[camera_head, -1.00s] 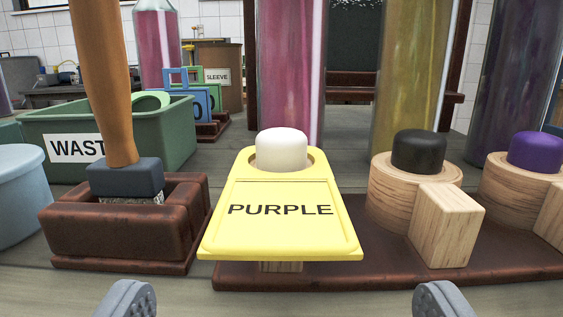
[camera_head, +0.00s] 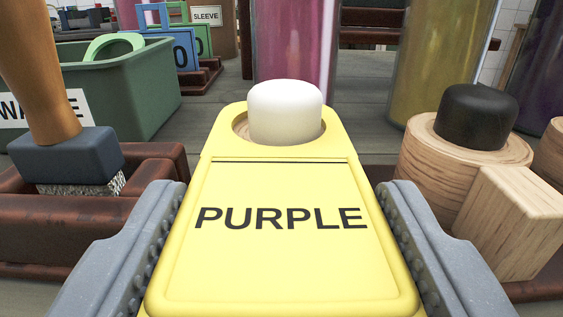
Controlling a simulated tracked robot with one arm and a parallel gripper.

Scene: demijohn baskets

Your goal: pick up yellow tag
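The yellow tag (camera_head: 280,262) reads PURPLE and lies in the middle of the view. The round hole at its far end is around a white stopper (camera_head: 285,112). My gripper (camera_head: 285,190) has one ridged grey finger along each long side of the tag. Both fingers are very close to its edges. Whether they press on it I cannot tell. The tag's near end reaches the bottom of the picture. What is under the tag is hidden.
On the right stands a wooden holder (camera_head: 424,160) with a black stopper (camera_head: 476,116) and a wooden block (camera_head: 512,222). On the left a brush (camera_head: 68,160) rests in a dark red tray (camera_head: 165,165). A green waste bin (camera_head: 150,100) and tall coloured glass vessels stand behind.

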